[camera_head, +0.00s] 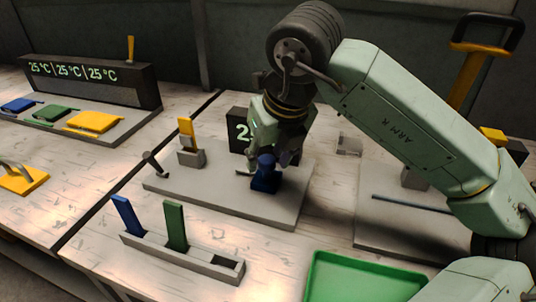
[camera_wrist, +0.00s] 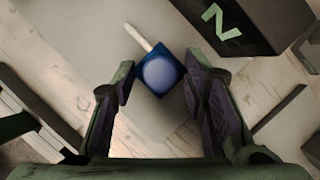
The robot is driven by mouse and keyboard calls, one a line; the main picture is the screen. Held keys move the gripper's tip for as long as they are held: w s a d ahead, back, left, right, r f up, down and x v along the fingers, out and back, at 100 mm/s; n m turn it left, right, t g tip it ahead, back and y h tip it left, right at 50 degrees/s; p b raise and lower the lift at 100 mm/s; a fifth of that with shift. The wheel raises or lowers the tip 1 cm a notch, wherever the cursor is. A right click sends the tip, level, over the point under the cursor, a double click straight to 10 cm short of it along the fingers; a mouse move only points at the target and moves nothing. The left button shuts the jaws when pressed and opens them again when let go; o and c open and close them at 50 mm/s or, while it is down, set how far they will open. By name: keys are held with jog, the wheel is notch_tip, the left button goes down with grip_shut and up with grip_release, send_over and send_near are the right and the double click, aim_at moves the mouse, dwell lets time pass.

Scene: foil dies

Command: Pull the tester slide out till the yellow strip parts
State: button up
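The tester is a grey base plate (camera_head: 225,203) with a dark display box (camera_head: 237,128) behind it, showing a green "2", the rest hidden by my gripper. The yellow strip (camera_head: 186,127) stands upright in a grey block at the plate's left part. The slide's blue knob (camera_head: 264,180) is at the right part, under my gripper (camera_head: 268,168). In the wrist view the blue knob (camera_wrist: 160,73) sits between the fingers of my gripper (camera_wrist: 160,80), with a pale rod running from it. A gap shows at the left finger; the right finger is very close, contact unclear. My gripper is open.
A grey rack (camera_head: 180,257) in front holds a blue strip (camera_head: 128,215) and a green strip (camera_head: 176,226), with one empty slot. A green tray (camera_head: 365,280) lies front right. A small dark lever (camera_head: 154,163) stands left of the block. My arm covers the right side.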

jog(key=shift+o, duration=0.3)
jog(key=v, duration=1.2)
